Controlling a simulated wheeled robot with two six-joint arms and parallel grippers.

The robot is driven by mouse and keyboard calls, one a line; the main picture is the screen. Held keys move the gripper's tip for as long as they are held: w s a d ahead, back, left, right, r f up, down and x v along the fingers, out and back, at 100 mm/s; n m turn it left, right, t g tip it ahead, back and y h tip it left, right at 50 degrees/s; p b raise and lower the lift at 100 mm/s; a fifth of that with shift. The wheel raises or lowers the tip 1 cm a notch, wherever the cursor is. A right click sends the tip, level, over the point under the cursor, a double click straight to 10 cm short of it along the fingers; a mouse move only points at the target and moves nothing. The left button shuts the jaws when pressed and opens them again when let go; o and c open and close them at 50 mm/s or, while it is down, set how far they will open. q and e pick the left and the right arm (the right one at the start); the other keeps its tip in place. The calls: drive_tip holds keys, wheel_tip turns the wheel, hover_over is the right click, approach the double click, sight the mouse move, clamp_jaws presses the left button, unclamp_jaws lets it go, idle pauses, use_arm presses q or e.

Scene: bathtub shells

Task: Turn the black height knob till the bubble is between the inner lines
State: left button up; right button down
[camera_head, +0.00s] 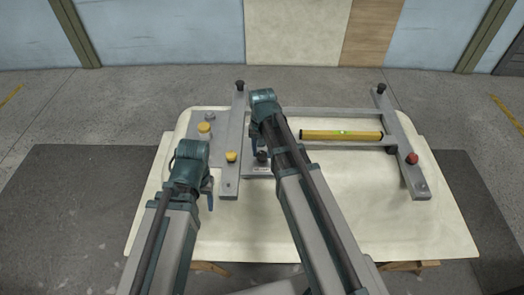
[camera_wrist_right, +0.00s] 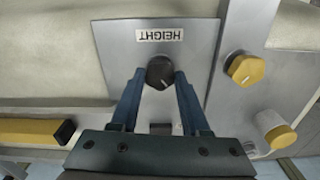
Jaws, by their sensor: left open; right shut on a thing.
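The black height knob (camera_wrist_right: 160,72) sits on a grey plate below an upside-down "HEIGHT" label (camera_wrist_right: 159,34) in the right wrist view. My right gripper (camera_wrist_right: 161,80) is shut on the knob, one blue finger on each side. A white pointer mark shows on the knob's face. My left gripper (camera_head: 208,193) is open and empty, left of the frame's left rail.
The grey metal frame (camera_head: 237,130) rests on a pale board (camera_head: 330,225). Yellow knobs (camera_head: 231,156) and (camera_head: 204,128) stand at its left, a red knob (camera_head: 411,158) at its right. Black knobs (camera_head: 240,85) top the far corners. The board's front right is clear.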

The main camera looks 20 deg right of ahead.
sight(262, 154)
drive_tip(key=shift+m, duration=0.3)
drive_tip(key=shift+c, duration=1.9)
unclamp_jaws()
drive_tip(key=shift+r, duration=0.1)
wheel_tip(262, 154, up, 14)
drive_tip(key=p, duration=1.3)
drive_tip(key=shift+p, duration=0.4)
drive_tip(key=shift+f, duration=0.2)
